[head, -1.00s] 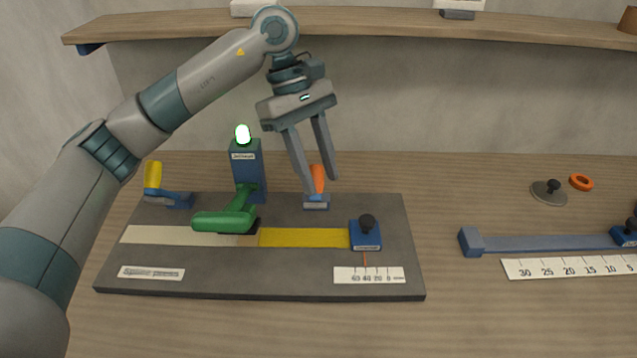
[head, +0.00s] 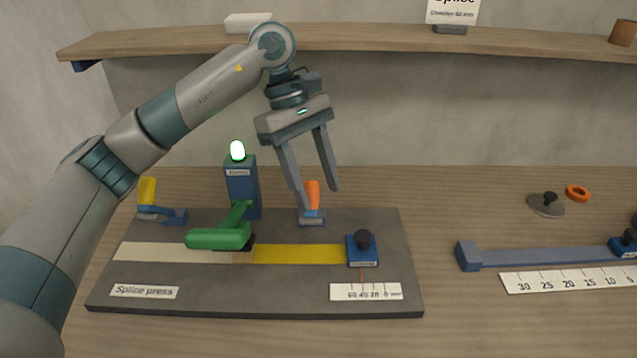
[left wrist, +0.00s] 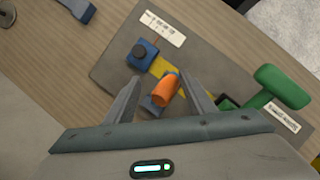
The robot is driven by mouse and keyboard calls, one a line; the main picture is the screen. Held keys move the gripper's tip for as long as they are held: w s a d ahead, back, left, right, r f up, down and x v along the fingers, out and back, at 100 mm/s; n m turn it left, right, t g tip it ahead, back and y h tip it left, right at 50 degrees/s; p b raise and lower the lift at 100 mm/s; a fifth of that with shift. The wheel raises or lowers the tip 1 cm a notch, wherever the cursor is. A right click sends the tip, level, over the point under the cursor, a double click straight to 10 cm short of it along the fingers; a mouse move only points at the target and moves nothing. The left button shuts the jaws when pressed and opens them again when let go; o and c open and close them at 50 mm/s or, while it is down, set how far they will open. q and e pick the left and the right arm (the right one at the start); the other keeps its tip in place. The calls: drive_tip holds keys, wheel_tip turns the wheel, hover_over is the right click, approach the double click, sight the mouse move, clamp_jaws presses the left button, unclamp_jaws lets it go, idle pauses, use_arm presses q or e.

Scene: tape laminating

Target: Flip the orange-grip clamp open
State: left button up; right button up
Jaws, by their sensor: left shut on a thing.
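The orange-grip clamp (head: 312,194) stands at the back edge of the dark splice press board (head: 200,297), its orange grip upright over a small blue-grey base. My left gripper (head: 320,199) reaches down from above, shut on the orange grip, with one finger on each side. In the left wrist view the orange grip (left wrist: 166,91) sits between the fingers of my left gripper (left wrist: 161,77). The fingers partly cover the clamp's base. My right gripper is not in view.
A green handle (head: 218,239) and a blue post (head: 242,190) with a lit green lamp stand left of the clamp. A yellow-grip clamp (head: 148,192) is at the back left. A blue block with black knob (head: 362,250) sits front right. A shelf (head: 370,41) runs behind.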

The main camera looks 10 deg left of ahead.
use_arm(q)
drive_tip(key=shift+w+a+f, duration=0.3)
drive_tip(key=shift+a+f, duration=0.35)
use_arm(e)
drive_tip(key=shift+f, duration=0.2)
use_arm(q)
drive_tip(key=shift+w+a+r, duration=0.2)
drive_tip(key=shift+w+r, duration=0.1)
drive_tip(key=shift+r, duration=0.2)
drive_tip(key=s+d+b+v, duration=0.1)
drive_tip(key=v, duration=1.6)
drive_tip(key=shift+d+r, duration=0.2)
drive_tip(key=shift+r, duration=0.15)
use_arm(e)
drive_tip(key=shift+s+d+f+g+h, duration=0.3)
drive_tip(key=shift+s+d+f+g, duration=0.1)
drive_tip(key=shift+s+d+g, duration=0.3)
use_arm(q)
drive_tip(key=shift+s+f, duration=0.1)
drive_tip(key=shift+s, duration=0.2)
